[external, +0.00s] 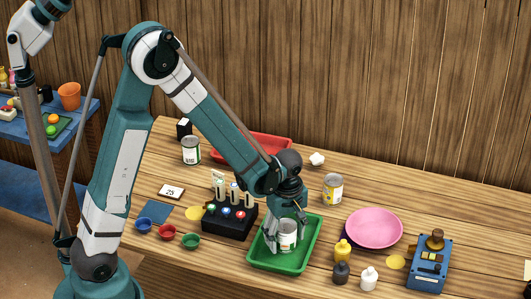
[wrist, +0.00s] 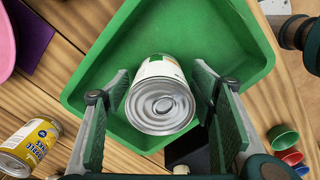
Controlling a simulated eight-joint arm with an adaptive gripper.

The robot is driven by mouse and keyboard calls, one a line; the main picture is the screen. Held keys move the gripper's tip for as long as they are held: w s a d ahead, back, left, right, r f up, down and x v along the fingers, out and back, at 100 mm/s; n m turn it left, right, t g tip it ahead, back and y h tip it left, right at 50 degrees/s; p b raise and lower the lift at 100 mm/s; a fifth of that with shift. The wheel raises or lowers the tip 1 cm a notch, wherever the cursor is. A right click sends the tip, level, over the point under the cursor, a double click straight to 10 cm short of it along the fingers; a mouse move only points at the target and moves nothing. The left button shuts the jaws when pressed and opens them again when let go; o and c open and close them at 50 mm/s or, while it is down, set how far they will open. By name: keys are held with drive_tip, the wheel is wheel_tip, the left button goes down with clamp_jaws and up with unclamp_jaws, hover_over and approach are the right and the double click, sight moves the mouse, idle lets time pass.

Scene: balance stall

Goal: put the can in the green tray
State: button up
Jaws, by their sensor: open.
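A white-labelled can (external: 288,237) with a silver lid stands inside the green tray (external: 310,228), seemingly upright. In the wrist view the can (wrist: 161,103) sits between my two fingers, with the tray (wrist: 215,28) floor around it. My gripper (external: 285,228) points down into the tray and is open, one finger on each side of the can. Narrow gaps show between the fingers and the can. My gripper (wrist: 161,85) partly hides the can in the external view.
A yellow can (external: 332,188) and a pink plate (external: 374,228) are right of the tray. Small bottles (external: 342,250) stand near its right side. A black rack (external: 230,220) is close on its left. Another can (external: 191,150) and a red tray (external: 250,147) are farther back.

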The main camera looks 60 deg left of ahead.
wheel_tip(320, 180, up, 11)
drive_tip(key=shift+r+p, duration=0.2)
drive_tip(key=shift+p, duration=0.6)
idle(0.4)
drive_tip(key=shift+s+d+r+m, duration=0.15)
drive_tip(key=shift+s+r+m, duration=0.15)
drive_tip(key=shift+r, duration=0.25)
drive_tip(key=s+d+r+m+t, duration=0.3)
drive_tip(key=s+r+m, duration=0.5)
drive_tip(key=s+r, duration=0.1)
drive_tip(key=s+d+r+m+t, duration=0.3)
drive_tip(key=s+r+m, duration=0.5)
drive_tip(key=s, duration=0.3)
drive_tip(key=shift+r+m+t, duration=0.4)
drive_tip(key=shift+m+t, duration=0.1)
drive_tip(key=shift+m, duration=0.2)
